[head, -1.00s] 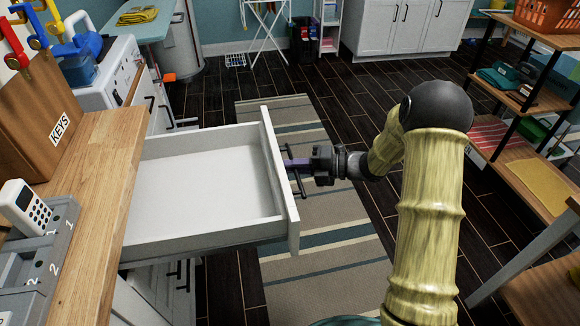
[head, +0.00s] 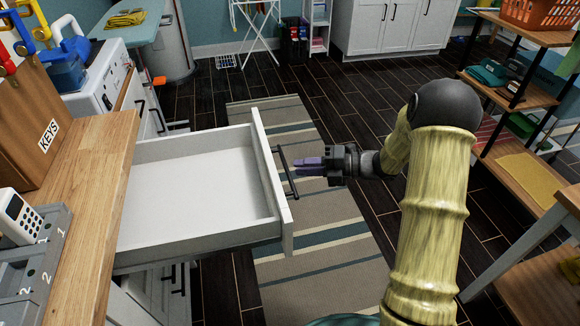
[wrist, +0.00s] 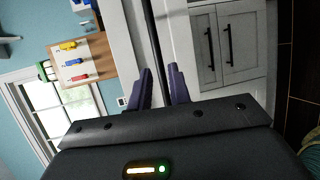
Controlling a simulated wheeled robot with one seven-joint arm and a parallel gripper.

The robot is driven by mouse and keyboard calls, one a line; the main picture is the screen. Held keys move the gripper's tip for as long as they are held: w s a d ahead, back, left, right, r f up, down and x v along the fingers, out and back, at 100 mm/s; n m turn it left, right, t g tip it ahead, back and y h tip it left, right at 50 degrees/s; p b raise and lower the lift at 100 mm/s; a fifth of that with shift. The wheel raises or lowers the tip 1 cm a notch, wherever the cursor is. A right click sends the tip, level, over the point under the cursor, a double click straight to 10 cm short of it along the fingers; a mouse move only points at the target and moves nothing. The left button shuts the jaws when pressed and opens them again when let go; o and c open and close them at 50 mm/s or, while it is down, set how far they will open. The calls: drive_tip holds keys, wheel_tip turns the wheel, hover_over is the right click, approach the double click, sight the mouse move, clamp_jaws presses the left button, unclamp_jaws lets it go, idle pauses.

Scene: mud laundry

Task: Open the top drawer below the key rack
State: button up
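The top drawer (head: 200,190) is pulled well out from under the wooden counter, and its white inside looks empty. Its dark bar handle (head: 284,172) is on the outer face of the drawer front (head: 270,180). The handle also shows as a dark bar in the wrist view (wrist: 156,45). My gripper (head: 299,166) is just outside the handle, its purple fingers pointing at it. The wooden key rack (head: 30,125), labelled KEYS, stands on the counter at left.
The wooden counter (head: 95,180) holds a white keypad device (head: 20,215) and a grey numbered tray (head: 45,250). A striped rug (head: 325,265) lies under the drawer and gripper. Wooden shelves (head: 525,165) stand at the right.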

drive_tip(key=v, duration=1.2)
drive_tip(key=shift+p, duration=0.35)
drive_tip(key=shift+d, duration=0.1)
